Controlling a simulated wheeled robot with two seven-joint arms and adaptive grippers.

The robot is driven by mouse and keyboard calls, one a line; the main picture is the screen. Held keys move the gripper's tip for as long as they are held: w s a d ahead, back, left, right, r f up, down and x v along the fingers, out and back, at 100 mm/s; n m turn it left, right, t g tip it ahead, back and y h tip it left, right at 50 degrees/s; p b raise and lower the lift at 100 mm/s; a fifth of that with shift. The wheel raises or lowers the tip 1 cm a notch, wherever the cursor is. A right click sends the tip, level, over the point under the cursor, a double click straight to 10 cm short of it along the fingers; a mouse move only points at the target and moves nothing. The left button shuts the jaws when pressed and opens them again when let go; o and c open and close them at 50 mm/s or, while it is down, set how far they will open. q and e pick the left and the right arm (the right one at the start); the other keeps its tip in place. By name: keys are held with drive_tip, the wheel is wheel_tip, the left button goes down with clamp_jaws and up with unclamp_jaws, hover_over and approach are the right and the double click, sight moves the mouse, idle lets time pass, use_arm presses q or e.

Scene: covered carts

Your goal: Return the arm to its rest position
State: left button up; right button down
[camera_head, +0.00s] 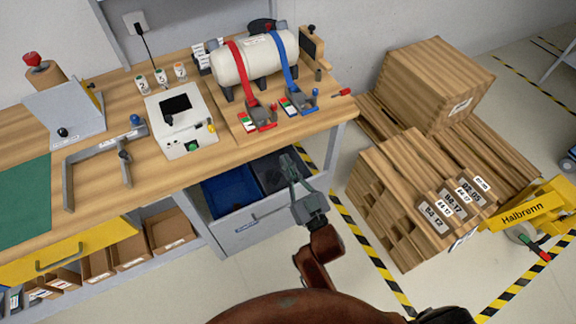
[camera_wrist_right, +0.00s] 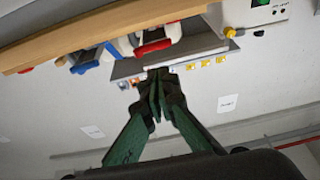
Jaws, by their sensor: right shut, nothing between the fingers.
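My right gripper (camera_head: 289,165) is shut and empty, held in front of the workbench's right end. In the head view it overlaps an open drawer (camera_head: 262,232) below the worktop; I cannot tell how far apart they are. My reddish-brown right arm (camera_head: 322,246) reaches up to it from the bottom of the picture. In the right wrist view the green fingers (camera_wrist_right: 157,88) meet at their tips with nothing between them. My left gripper is in neither view.
The wooden worktop (camera_head: 110,180) holds a white tank (camera_head: 255,58) with red and blue straps and a white device (camera_head: 182,122). The drawer has a blue bin (camera_head: 228,192). Wooden crates (camera_head: 400,200) and a yellow pallet truck (camera_head: 530,208) stand right. Some floor between bench and crates is clear.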

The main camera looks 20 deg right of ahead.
drive_tip(key=shift+s+d+f, duration=0.1)
drive_tip(key=shift+s, duration=0.5)
